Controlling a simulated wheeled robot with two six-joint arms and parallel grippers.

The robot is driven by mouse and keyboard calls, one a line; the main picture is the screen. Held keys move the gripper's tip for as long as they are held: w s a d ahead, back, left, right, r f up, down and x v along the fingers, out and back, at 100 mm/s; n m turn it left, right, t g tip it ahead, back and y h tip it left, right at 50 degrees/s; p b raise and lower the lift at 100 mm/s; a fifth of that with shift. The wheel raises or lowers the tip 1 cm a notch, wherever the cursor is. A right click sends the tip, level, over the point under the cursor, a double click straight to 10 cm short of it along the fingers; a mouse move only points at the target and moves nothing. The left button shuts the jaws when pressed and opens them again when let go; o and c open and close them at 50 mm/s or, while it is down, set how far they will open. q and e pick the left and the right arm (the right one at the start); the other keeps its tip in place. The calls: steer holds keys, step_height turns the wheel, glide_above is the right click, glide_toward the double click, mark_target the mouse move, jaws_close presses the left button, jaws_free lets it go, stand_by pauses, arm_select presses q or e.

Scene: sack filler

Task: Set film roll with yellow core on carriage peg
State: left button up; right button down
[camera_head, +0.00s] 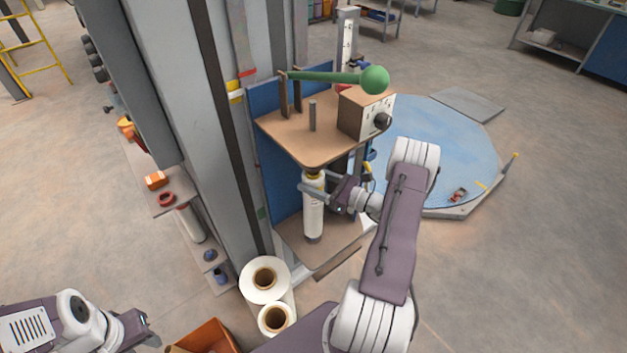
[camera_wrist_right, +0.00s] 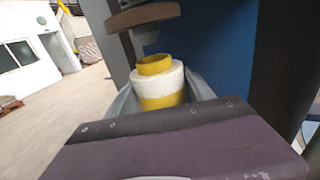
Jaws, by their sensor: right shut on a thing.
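My right gripper (camera_head: 313,188) is shut on the white film roll (camera_head: 313,216), near its upper end. The roll is upright, between the upper brown plate (camera_head: 290,142) and the lower brown shelf (camera_head: 345,238). In the right wrist view the roll's yellow core (camera_wrist_right: 156,64) stands up from the white film (camera_wrist_right: 158,83), between the fingers. A brown rounded part (camera_wrist_right: 143,14) is above it. I cannot tell whether the roll's foot touches the shelf or is on a peg. A grey upright pin (camera_head: 312,116) stands on the upper plate. My left gripper (camera_head: 147,328) is low at the left, away from the roll.
White rolls with brown cores (camera_head: 265,279) stand near the column's foot, beside an orange box (camera_head: 212,337). A control box (camera_head: 364,113) and a green lever with a ball end (camera_head: 375,80) are above the roll. A blue round platform (camera_head: 450,150) lies behind my right arm.

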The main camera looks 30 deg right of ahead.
steer(key=shift+f+b, duration=0.45)
steer(key=shift+f, duration=0.15)
steer(key=shift+f+b, duration=0.3)
steer(key=shift+f, duration=0.05)
steer(key=shift+f+b, duration=0.45)
steer(key=shift+f, duration=0.15)
steer(key=c, duration=0.6)
jaws_free()
steer(key=o, duration=0.3)
steer(key=v, duration=0.9)
steer(key=shift+b, duration=0.45)
steer(key=shift+s, duration=0.15)
